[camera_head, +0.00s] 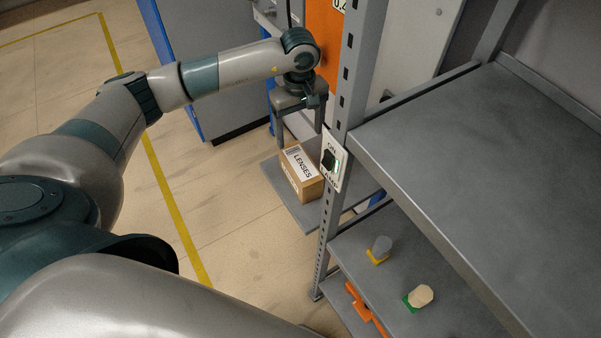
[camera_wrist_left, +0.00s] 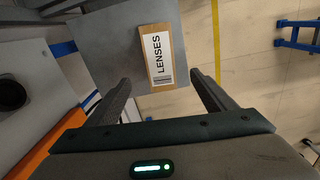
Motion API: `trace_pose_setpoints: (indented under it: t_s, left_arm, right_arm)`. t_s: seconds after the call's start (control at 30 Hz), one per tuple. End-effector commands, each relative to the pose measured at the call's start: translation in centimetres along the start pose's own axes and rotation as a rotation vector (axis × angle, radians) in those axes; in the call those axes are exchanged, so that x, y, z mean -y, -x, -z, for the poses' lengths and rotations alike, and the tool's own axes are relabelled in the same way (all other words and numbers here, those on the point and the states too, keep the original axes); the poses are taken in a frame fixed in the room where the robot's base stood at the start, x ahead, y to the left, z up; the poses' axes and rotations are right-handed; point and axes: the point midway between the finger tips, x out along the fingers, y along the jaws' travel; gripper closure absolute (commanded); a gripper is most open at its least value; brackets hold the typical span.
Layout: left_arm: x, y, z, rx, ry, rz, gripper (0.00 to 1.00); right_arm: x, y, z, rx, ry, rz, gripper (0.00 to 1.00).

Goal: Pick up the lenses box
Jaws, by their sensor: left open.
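The lenses box (camera_head: 303,172) is a small brown carton with a white label reading LENSES on top. It rests on a grey platform (camera_head: 289,207) beside the rack post. My left gripper (camera_head: 298,138) is open and points down, just above the box. In the left wrist view the box (camera_wrist_left: 157,58) shows beyond and between the two open fingers (camera_wrist_left: 160,95), near the platform's edge. The fingers look apart from the box; the exact height gap is hard to tell. My right gripper is not in view.
A grey perforated post (camera_head: 349,88) with a switch plate (camera_head: 332,159) stands close to the right of the box and gripper. A wide grey shelf (camera_head: 470,150) lies right, with two small knobs (camera_head: 419,296) on a lower shelf. Open floor (camera_head: 215,190) lies left.

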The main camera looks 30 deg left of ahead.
Motion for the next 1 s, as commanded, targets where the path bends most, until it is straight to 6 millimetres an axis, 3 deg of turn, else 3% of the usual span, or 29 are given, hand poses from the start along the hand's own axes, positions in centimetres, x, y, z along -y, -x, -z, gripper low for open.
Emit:
trace_pose_setpoints:
  t_s: [0.1,0.43,0.6,1.0]
  left_arm:
    - [0.1,-2.6,-0.1,0.002,0.002,0.002,0.23]
    - [0.0,-8.1,-0.1,0.002,0.002,0.001,0.23]
    - [0.0,-9.0,0.0,0.000,0.001,-0.001,0.23]
    - [0.0,-9.3,0.0,0.000,0.001,0.000,0.23]
  right_arm:
    - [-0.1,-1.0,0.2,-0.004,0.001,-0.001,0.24]
    - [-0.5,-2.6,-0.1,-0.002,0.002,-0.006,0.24]
    - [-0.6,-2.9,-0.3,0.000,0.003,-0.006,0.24]
    - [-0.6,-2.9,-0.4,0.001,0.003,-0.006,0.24]
